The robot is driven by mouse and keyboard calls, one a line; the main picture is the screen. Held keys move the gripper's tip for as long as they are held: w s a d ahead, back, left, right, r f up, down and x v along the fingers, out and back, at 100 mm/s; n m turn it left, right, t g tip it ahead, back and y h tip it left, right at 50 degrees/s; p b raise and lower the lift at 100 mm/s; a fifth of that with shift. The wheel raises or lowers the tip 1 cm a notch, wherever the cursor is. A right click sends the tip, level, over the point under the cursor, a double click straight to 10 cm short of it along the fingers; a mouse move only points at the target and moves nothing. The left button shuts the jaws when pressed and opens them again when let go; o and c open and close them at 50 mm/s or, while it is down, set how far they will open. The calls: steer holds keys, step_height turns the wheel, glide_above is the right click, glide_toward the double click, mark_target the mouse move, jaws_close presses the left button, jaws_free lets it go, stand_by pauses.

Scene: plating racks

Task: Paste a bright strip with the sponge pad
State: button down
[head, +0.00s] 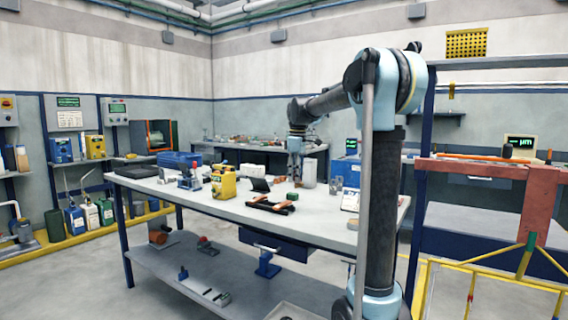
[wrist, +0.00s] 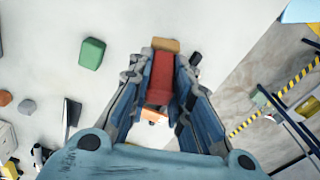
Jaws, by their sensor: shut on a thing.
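My gripper (wrist: 163,62) is shut on a red block (wrist: 161,78) in the wrist view, with its fingers on both sides. A tan end (wrist: 166,44) shows beyond the red part and an orange end (wrist: 154,115) shows nearer the palm. In the head view my gripper (head: 294,174) points down above the far part of the white worktable (head: 220,204); the held thing is too small to make out there. A green block (wrist: 92,53) lies apart, left of the gripper in the wrist view. I cannot tell for sure which is the sponge pad. No bright strip is clearly recognisable.
A white cylinder (head: 309,173) stands close right.

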steer(key=shift+r, duration=0.1)
steer(key=a+r+m, duration=0.3)
steer(key=a+r, duration=0.1)
steer(key=r, duration=0.2)
steer(key=f, duration=0.5)
steer(key=shift+s+d+f, duration=0.1)
steer(key=shift+s, duration=0.3)
